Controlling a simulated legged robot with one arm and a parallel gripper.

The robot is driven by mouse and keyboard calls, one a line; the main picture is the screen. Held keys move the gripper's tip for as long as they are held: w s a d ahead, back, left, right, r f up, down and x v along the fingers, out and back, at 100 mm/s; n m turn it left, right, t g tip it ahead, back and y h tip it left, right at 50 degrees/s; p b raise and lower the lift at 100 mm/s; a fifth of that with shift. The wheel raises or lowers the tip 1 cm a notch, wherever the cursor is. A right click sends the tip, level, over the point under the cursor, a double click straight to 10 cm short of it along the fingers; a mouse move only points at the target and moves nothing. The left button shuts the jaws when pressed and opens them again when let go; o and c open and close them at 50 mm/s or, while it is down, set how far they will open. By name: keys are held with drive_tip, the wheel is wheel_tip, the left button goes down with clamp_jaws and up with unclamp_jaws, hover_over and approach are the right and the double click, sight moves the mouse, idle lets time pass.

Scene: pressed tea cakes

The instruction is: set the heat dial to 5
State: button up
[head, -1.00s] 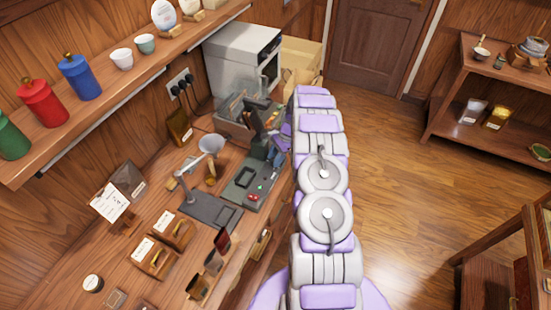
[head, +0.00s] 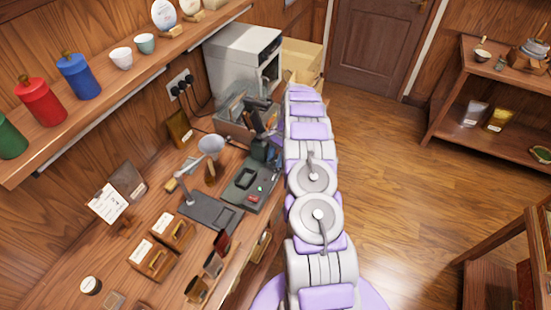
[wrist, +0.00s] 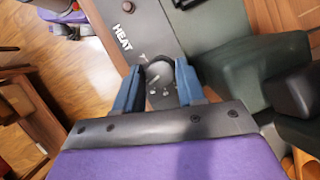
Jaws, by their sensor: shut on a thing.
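The heat dial (wrist: 160,86) is a dark round knob with pale marks, seen in the wrist view just below the white HEAT lettering (wrist: 122,37) on a dark grey panel (wrist: 145,28). My gripper (wrist: 160,70) has a blue finger on each side of the dial and is shut on it. I cannot read which number the dial points to. In the head view, my arm reaches along the right edge of the counter toward the dark green press (head: 248,185), and the dial and gripper are not clearly visible there.
Dark green machine parts (wrist: 255,68) stand close to the right of the gripper in the wrist view. The wooden floor right of my arm is clear.

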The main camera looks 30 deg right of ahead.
drive_tip(key=shift+s+f, duration=0.1)
drive_tip(key=shift+f, duration=0.1)
drive_tip(key=o, duration=1)
drive_tip(key=shift+d, duration=0.1)
drive_tip(key=shift+r, duration=0.15)
drive_tip(key=shift+w+p+v, duration=0.15)
drive_tip(key=shift+p+v, duration=0.6)
drive_tip(key=shift+v, duration=3.55)
drive_tip(key=shift+w+p+v, duration=0.1)
drive_tip(key=shift+p+v, duration=0.6)
drive_tip(key=shift+v, duration=3.55)
drive_tip(key=shift+d, duration=0.15)
